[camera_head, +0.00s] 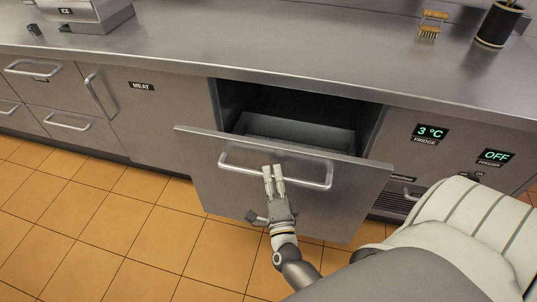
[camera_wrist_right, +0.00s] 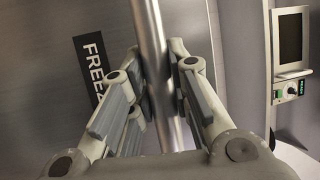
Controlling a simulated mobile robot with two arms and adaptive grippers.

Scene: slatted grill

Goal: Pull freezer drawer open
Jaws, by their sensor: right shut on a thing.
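The freezer drawer (camera_head: 225,185) is pulled well out from under the counter in the head view. Its dark inside shows behind the front panel. Its bar handle (camera_head: 315,185) runs across the upper part of the front. My right gripper (camera_head: 273,172) is at the middle of this handle, shut on it. In the right wrist view the fingers (camera_wrist_right: 162,85) stand on both sides of the handle bar (camera_wrist_right: 154,45). A black label reading "FREEZ" (camera_wrist_right: 92,65) is partly hidden by a finger. My left gripper is not in view.
The steel counter (camera_head: 230,45) overhangs the drawer. A closed meat door (camera_head: 145,115) is to the left, and fridge and freezer displays (camera_head: 432,133) are to the right. A brush (camera_head: 431,24) and a dark cup (camera_head: 498,24) stand on the counter. Tiled floor (camera_head: 90,225) is clear at left.

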